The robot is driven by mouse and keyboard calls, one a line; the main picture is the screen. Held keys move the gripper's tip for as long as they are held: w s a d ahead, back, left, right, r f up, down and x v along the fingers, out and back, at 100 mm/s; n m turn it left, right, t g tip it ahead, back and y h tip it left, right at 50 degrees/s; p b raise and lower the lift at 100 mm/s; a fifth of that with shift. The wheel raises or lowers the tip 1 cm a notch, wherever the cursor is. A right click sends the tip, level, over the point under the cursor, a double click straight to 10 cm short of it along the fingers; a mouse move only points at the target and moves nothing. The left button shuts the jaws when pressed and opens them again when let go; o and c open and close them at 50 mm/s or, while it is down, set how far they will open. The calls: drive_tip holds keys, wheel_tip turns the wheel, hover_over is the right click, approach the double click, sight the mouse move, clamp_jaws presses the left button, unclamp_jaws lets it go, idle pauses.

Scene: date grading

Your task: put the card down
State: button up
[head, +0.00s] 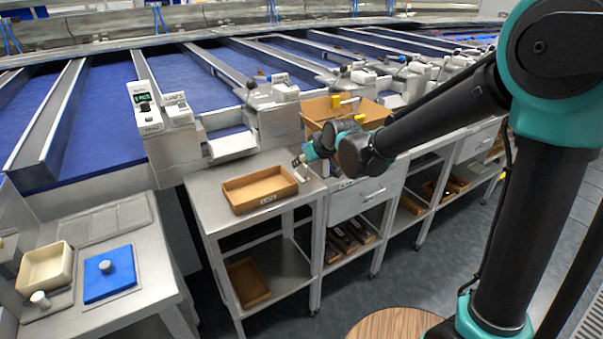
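My gripper (299,162) is small in the head view, at the end of my black and teal arm. It is over the back right corner of a steel cart, just behind and right of a shallow brown tray (233,206). Its fingers are too small and partly hidden to show whether they are open or shut. No card can be made out for certain in or beside the gripper.
The steel cart (205,188) has bare top around the tray and another brown tray (248,284) on its lower shelf. An open cardboard box (318,107) stands behind the arm. Blue sorting lanes lie behind.

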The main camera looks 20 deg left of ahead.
sight(297, 172)
drive_tip(key=shift+x, duration=2.55)
drive_tip(key=shift+s, duration=0.1)
clamp_jaws()
